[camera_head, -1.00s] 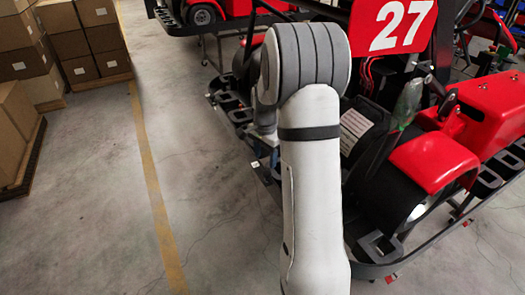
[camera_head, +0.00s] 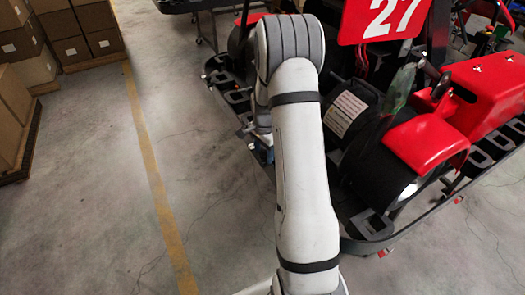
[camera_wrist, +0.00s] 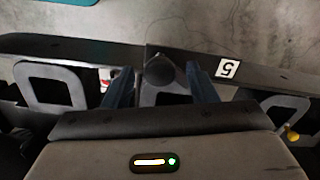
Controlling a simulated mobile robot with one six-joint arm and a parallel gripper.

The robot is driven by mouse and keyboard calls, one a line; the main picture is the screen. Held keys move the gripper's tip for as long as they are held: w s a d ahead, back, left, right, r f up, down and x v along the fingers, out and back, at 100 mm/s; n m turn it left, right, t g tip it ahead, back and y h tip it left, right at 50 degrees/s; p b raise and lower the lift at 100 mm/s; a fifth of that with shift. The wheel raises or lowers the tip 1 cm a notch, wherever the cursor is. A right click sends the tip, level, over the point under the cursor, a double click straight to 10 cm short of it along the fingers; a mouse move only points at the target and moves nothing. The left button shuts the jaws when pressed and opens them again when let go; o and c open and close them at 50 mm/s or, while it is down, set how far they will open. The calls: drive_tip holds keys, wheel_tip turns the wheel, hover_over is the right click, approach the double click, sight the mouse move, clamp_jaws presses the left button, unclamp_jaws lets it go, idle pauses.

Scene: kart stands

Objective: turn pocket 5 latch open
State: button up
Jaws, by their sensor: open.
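In the wrist view my gripper (camera_wrist: 160,86) is open, with its two blue fingers apart above the kart's dark side rail. A dark round knob (camera_wrist: 158,70), which looks like the latch, sits between the fingertips; I cannot tell whether they touch it. Behind it is a dark pocket frame (camera_wrist: 165,97), partly hidden by my gripper body. A white tag with a 5 (camera_wrist: 228,68) lies on the rail just right of the knob. In the head view my gripper (camera_head: 262,152) is low at the kart's left edge, mostly hidden by my arm.
More pocket frames line the rail, one on the left (camera_wrist: 50,88) and one on the right with a yellow knob (camera_wrist: 292,135). The red kart 27 (camera_head: 440,150) stands at right. Cardboard boxes (camera_head: 70,30) stand at upper left.

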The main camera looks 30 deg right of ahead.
drive_tip(key=shift+c, duration=0.2)
drive_tip(key=shift+a, duration=0.15)
drive_tip(key=c, duration=0.9)
drive_tip(key=shift+n+b, duration=0.55)
drive_tip(key=shift+n, duration=0.05)
drive_tip(key=shift+f+n+b, duration=0.1)
drive_tip(key=shift+n+b, duration=0.7)
drive_tip(key=shift+b, duration=0.05)
drive_tip(key=shift+n+b, duration=1)
drive_tip(key=shift+n, duration=0.7)
drive_tip(key=shift+r, duration=0.2)
drive_tip(key=o, duration=0.9)
drive_tip(key=shift+f, duration=0.1)
